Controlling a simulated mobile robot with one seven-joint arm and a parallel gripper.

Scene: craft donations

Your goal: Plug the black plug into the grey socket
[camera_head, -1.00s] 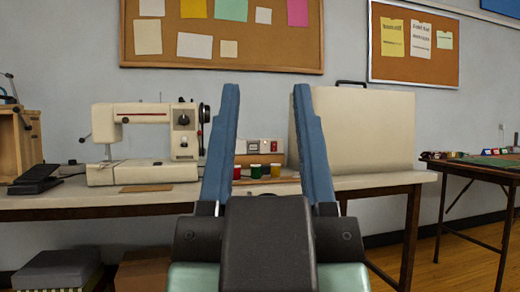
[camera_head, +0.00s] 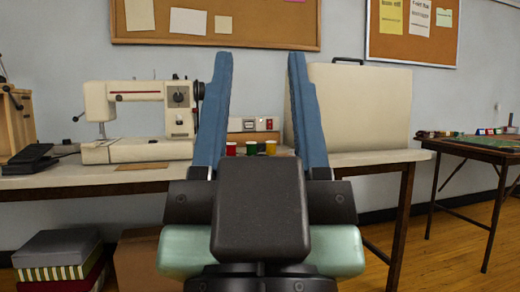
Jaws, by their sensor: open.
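My gripper (camera_head: 259,60) is open and empty. Its two blue fingers point up and away, with the table behind them. A white box with a red switch and small dark panels (camera_head: 254,126) shows between the fingers at the back of the table; I cannot tell whether it bears the grey socket. I cannot make out the black plug. A cream sewing machine (camera_head: 150,150) stands on the table left of my gripper. A black foot pedal (camera_head: 30,158) with a dark cord lies farther left.
Red, green and yellow thread spools (camera_head: 250,148) stand before the white box. A large cream case (camera_head: 357,106) stands upright at the table's right. A wooden box (camera_head: 18,122) is at far left. Boxes (camera_head: 58,250) lie under the table (camera_head: 90,182). Another table (camera_head: 480,147) stands at right.

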